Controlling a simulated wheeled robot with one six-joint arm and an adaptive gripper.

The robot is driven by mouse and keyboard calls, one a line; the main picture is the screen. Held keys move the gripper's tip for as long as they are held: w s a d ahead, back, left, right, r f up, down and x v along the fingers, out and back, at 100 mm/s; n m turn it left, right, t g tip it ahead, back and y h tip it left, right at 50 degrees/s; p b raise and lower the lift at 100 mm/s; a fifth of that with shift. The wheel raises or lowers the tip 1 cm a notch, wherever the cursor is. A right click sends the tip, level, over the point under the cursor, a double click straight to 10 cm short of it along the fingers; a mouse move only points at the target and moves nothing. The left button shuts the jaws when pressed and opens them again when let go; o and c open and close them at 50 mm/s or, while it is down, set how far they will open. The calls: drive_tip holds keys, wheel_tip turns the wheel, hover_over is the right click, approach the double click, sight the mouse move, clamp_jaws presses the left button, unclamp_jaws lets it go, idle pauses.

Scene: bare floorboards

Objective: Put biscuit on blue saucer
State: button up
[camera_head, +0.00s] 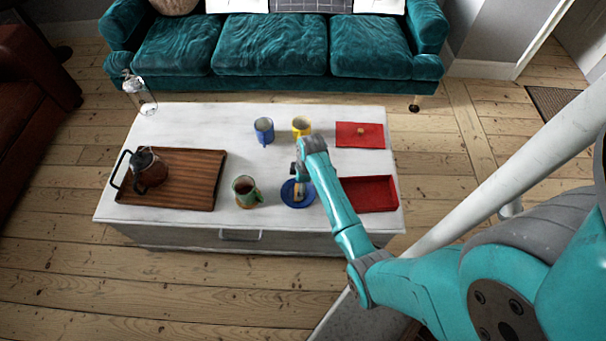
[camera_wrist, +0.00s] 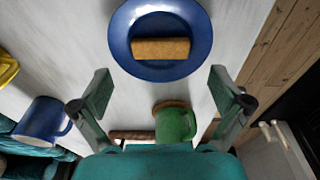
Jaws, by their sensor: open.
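The blue saucer (camera_head: 287,197) lies near the front edge of the white table, and it also shows in the wrist view (camera_wrist: 127,60). The biscuit (camera_wrist: 160,48), a brown bar, lies across the middle of the saucer in the wrist view. In the head view the biscuit (camera_head: 298,194) is small and partly hidden by my arm. My gripper (camera_wrist: 162,88) is open, with its two fingers wide apart. Nothing is between the fingertips, and the saucer and biscuit are ahead of them. In the head view my gripper (camera_head: 299,172) is over the table by the saucer, its fingers hard to make out.
A green mug (camera_head: 245,191) stands just left of the saucer. A blue mug (camera_head: 264,130) and a yellow mug (camera_head: 301,127) stand farther back. A red open box (camera_head: 370,194) and its red lid (camera_head: 360,135) are at right. A wooden tray (camera_head: 195,180) bears a teapot (camera_head: 149,170).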

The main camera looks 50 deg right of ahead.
wheel_tip(320, 180, up, 8)
drive_tip(key=s, duration=0.1)
drive_tip(key=s+a+f+m+t+h, duration=0.1)
drive_tip(key=s+a+f+m+t, duration=0.1)
drive_tip(key=s+a+f, duration=0.45)
drive_tip(key=s+a+r+m+t+h, duration=0.2)
drive_tip(key=s+a+r+t, duration=0.15)
drive_tip(key=s+a, duration=0.5)
drive_tip(key=s+a+r+m+t, duration=0.1)
drive_tip(key=s+a+r+t, duration=0.1)
drive_tip(key=s+r, duration=0.3)
drive_tip(key=s+a+r+m+t+y, duration=0.1)
drive_tip(key=s+a+r+t, duration=0.2)
drive_tip(key=r, duration=0.9)
drive_tip(key=s+a+r+m+t, duration=0.1)
drive_tip(key=s+a+r+t, duration=0.2)
drive_tip(key=s+r, duration=0.5)
drive_tip(key=shift+s+r+m+y, duration=0.15)
drive_tip(key=shift+r+m+y, duration=0.2)
drive_tip(key=shift+r, duration=0.45)
